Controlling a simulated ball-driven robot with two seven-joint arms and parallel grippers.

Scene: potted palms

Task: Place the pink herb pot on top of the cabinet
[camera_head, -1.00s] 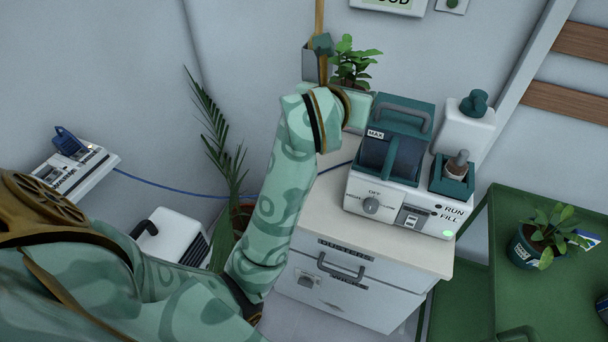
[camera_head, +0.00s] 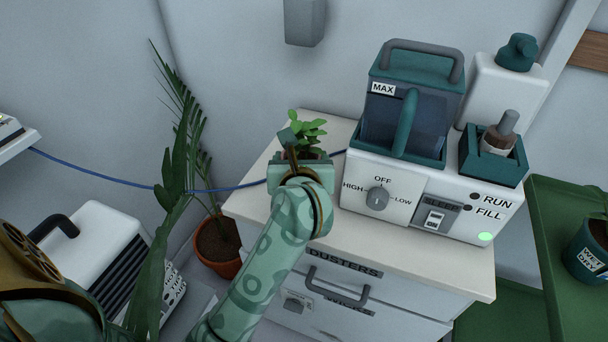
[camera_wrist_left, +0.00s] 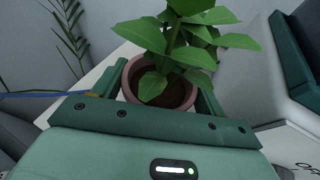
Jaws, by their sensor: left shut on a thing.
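The pink herb pot (camera_wrist_left: 161,92), with broad green leaves, sits upright between the fingers of my left gripper (camera_head: 303,160) in the wrist view. The gripper is shut on it. In the head view its leaves (camera_head: 308,129) show above the gripper, and the gripper hides most of the pot. The white cabinet (camera_head: 425,256) has a pale top, and the pot is over its back left part, left of the humidifier-like machine. I cannot tell whether the pot's base touches the top. My right gripper is not in view.
The white and green machine (camera_head: 391,205) takes up the cabinet's right and middle. A strip of top is bare along the front. A tall palm in an orange pot (camera_head: 217,247) stands left of the cabinet. A green shelf (camera_head: 545,225) is at right.

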